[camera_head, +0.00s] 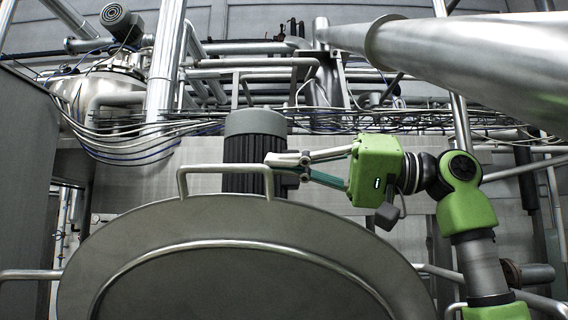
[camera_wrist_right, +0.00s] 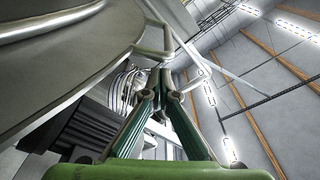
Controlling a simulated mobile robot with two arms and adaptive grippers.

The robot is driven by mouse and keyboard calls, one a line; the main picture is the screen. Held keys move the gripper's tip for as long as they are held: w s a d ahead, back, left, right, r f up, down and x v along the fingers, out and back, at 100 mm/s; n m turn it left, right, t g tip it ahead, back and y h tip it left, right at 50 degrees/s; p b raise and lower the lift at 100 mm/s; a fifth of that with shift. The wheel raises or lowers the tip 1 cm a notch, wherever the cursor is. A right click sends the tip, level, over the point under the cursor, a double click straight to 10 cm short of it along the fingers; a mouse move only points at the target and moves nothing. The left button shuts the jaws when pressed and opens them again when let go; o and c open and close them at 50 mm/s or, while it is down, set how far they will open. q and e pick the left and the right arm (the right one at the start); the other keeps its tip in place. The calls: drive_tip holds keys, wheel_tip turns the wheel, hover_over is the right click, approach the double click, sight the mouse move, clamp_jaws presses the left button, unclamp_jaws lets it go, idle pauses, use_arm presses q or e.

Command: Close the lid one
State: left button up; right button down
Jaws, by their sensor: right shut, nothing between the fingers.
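The lid (camera_head: 225,218) is a large round grey metal disc that stands raised, its broad face with a curved ring toward the head camera. A bar handle (camera_head: 224,168) rises from its top rim. My right gripper (camera_head: 272,159) comes in from the right, its closed fingertips at the right end of the handle. In the right wrist view the closed fingers (camera_wrist_right: 163,76) are just below the handle (camera_wrist_right: 154,38), and the lid (camera_wrist_right: 75,62) fills the upper left. Whether the fingers touch the handle I cannot tell. My left gripper is out of view.
A dark ribbed motor (camera_head: 254,136) stands behind the lid's top edge, close to my right gripper. A big steel pipe (camera_head: 470,55) crosses the upper right. Cables (camera_head: 135,150) and pipes fill the background. A grey panel (camera_head: 25,170) stands at the left.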

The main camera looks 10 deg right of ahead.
drive_tip(key=shift+s+a+f, duration=0.15)
drive_tip(key=shift+s+f, duration=0.2)
use_arm(q)
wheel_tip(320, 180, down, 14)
drive_tip(key=b, duration=1.3)
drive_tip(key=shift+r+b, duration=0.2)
drive_tip(key=shift+b, duration=0.15)
use_arm(e)
drive_tip(key=s+a+f+n+g, duration=0.1)
drive_tip(key=s+f+n, duration=0.4)
drive_tip(key=s+f, duration=0.6)
drive_tip(key=shift+s+a+y, duration=0.4)
drive_tip(key=shift+s+a, duration=0.2)
drive_tip(key=shift+s, duration=0.2)
drive_tip(key=shift+d, duration=0.1)
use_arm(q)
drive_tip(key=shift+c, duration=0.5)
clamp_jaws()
use_arm(e)
drive_tip(key=v, duration=1.1)
drive_tip(key=shift+d, duration=0.4)
